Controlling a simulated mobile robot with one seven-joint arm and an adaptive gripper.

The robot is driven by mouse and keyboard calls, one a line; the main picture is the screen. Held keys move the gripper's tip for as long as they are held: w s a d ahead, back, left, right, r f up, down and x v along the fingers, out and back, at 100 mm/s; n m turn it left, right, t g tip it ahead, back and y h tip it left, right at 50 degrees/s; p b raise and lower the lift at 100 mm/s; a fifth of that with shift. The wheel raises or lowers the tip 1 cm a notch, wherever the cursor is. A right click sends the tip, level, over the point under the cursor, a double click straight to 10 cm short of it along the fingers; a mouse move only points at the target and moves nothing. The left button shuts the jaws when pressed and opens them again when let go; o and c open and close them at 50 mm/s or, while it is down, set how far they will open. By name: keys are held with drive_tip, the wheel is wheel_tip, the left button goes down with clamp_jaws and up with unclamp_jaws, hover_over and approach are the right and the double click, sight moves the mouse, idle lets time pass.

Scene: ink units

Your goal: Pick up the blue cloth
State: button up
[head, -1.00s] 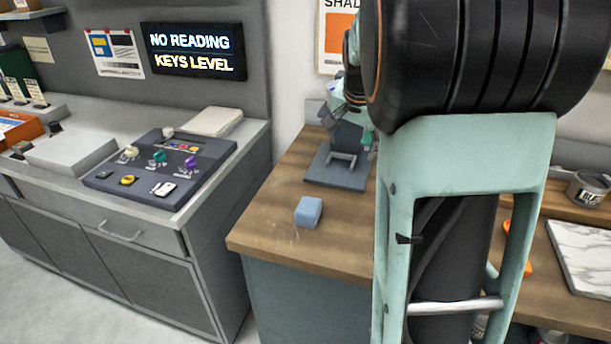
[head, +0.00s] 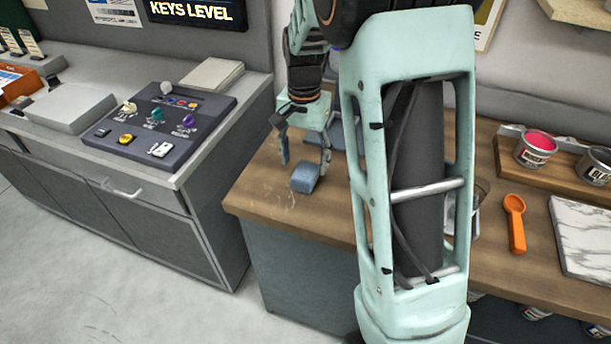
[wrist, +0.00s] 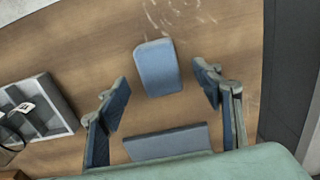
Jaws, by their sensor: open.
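The blue cloth (head: 306,177) is a small folded block on the wooden counter, near its left front corner. In the wrist view the cloth (wrist: 158,67) lies ahead of the fingertips, between their lines and a little left of centre. My gripper (head: 305,166) is open above the counter, close to the cloth. In the wrist view both fingers of my gripper (wrist: 163,92) are spread apart with nothing between the pads. I cannot tell the exact height of the fingertips above the cloth.
An orange scoop (head: 515,222), a marble slab (head: 588,236) and a pink ink tin (head: 535,148) are on the right of the counter (head: 265,200). A control panel (head: 160,125) stands on the grey cabinet at left. A grey tray-like object (wrist: 35,110) is left in the wrist view.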

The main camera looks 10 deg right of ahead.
sight(305, 170)
wheel_tip(305, 170, down, 5)
drive_tip(key=shift+d+f, duration=0.1)
drive_tip(key=shift+c, duration=0.4)
drive_tip(key=c, duration=0.9)
drive_tip(key=shift+c, duration=0.4)
